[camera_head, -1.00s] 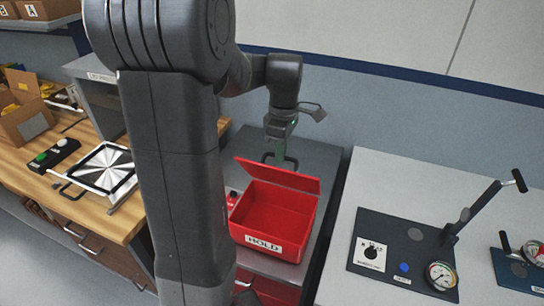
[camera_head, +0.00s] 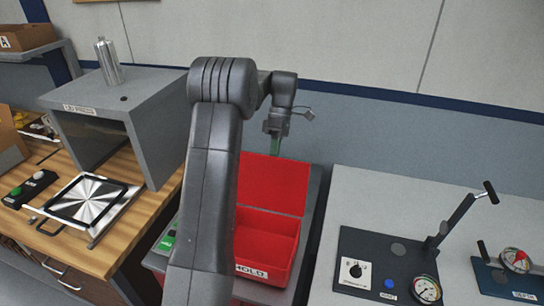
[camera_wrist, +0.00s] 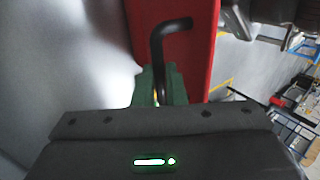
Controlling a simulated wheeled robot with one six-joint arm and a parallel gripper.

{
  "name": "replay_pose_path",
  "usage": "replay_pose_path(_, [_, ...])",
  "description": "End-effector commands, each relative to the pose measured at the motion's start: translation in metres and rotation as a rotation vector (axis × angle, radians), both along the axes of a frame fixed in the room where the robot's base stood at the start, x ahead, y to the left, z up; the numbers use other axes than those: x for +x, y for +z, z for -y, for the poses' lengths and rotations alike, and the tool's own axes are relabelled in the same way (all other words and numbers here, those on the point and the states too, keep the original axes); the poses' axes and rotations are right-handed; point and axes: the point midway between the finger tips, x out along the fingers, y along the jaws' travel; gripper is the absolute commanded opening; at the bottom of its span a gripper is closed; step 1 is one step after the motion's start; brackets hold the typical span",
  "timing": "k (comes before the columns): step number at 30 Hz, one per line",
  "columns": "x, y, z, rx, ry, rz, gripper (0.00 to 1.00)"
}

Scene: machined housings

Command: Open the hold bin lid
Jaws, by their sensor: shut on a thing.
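The red hold bin (camera_head: 265,255) stands on a grey cabinet top, with a white HOLD label on its front. Its red lid (camera_head: 274,184) stands raised, close to upright, at the back of the bin. The inside of the bin shows. My gripper (camera_head: 276,140) is at the top edge of the lid. In the wrist view, the green fingers (camera_wrist: 163,85) are shut on the lid's black bar handle (camera_wrist: 170,40), with the red lid (camera_wrist: 190,60) behind it. My arm hides the left part of the bin.
A grey press housing (camera_head: 110,110) with a metal cylinder on top stands at left. A wooden bench (camera_head: 100,255) holds a silver plate and a button box. At right, a pale table (camera_head: 390,200) carries a dark fixture with an upright lever (camera_head: 455,220) and gauges.

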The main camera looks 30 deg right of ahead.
Motion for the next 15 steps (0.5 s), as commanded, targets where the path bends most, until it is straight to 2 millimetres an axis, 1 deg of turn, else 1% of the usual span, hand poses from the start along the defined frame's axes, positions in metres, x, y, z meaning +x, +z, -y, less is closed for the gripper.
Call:
replay_pose_path(1, [0.0005,-0.0089,0.0007,0.019,-0.003,-0.016,0.00])
replay_pose_path(15, [0.0042,-0.0126,0.0050,0.052,-0.002,-0.045,0.00])
